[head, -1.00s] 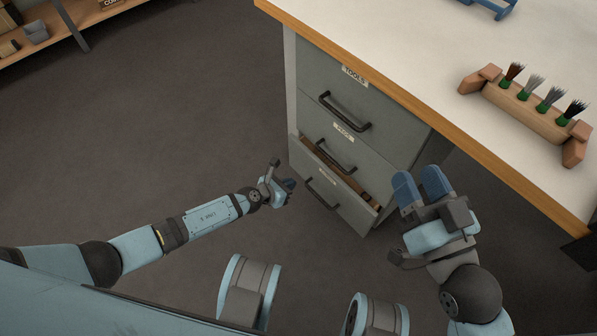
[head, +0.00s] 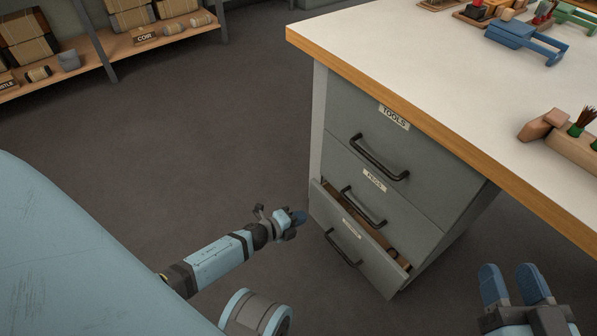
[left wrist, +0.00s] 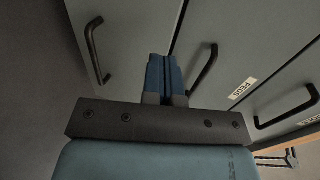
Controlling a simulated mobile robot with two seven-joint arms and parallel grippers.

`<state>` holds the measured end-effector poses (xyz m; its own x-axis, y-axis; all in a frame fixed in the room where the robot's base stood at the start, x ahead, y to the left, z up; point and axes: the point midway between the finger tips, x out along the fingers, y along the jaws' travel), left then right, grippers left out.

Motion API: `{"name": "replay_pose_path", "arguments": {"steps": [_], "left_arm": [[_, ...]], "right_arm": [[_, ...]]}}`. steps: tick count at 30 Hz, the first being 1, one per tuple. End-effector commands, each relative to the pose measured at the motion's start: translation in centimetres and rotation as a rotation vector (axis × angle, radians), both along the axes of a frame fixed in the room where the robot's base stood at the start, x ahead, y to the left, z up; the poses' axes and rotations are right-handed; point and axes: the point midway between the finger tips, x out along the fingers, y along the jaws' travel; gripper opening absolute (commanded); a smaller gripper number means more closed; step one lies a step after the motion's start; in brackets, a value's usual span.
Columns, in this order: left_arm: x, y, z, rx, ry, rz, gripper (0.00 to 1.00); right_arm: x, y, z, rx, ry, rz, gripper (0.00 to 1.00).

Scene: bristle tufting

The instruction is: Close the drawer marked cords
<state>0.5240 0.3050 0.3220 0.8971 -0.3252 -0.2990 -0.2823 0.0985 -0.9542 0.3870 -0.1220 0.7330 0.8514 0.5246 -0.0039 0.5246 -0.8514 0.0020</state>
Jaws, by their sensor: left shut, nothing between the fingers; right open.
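The grey cabinet (head: 463,222) has a stack of drawers. The bottom drawer (head: 375,268) is pulled partly out, its inside showing as a gap behind its front. Its small label (head: 351,228) is too blurred to read. Its dark bar handle (head: 342,250) also shows in the left wrist view (left wrist: 95,50). My left gripper (head: 301,216) is shut and empty, just left of the bottom drawer's front; I cannot tell if it touches. Its blue fingers are pressed together in the left wrist view (left wrist: 164,74). My right gripper (head: 512,275) is open and empty, right of the cabinet.
Above are the shut drawers marked PEGS (head: 374,180) and TOOLS (head: 393,117). The worktop (head: 420,50) overhangs the cabinet and carries a blue tool (head: 525,42) and a wooden brush holder (head: 575,150). A shelf (head: 150,42) stands at back left. Floor left of the cabinet is clear.

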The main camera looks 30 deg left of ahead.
Motion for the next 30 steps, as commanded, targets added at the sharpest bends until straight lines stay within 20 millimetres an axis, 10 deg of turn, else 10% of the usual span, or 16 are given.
{"name": "replay_pose_path", "arguments": {"steps": [12,30], "left_arm": [[7.4,-2.7,-1.8,0.003,0.000,-0.001,0.00],[8.8,-3.2,-1.7,0.004,0.001,-0.001,0.00]], "right_arm": [[1.1,-0.7,0.3,-0.088,-0.162,-0.009,0.46],[1.1,-0.8,0.4,-0.100,-0.179,-0.007,0.46]]}}
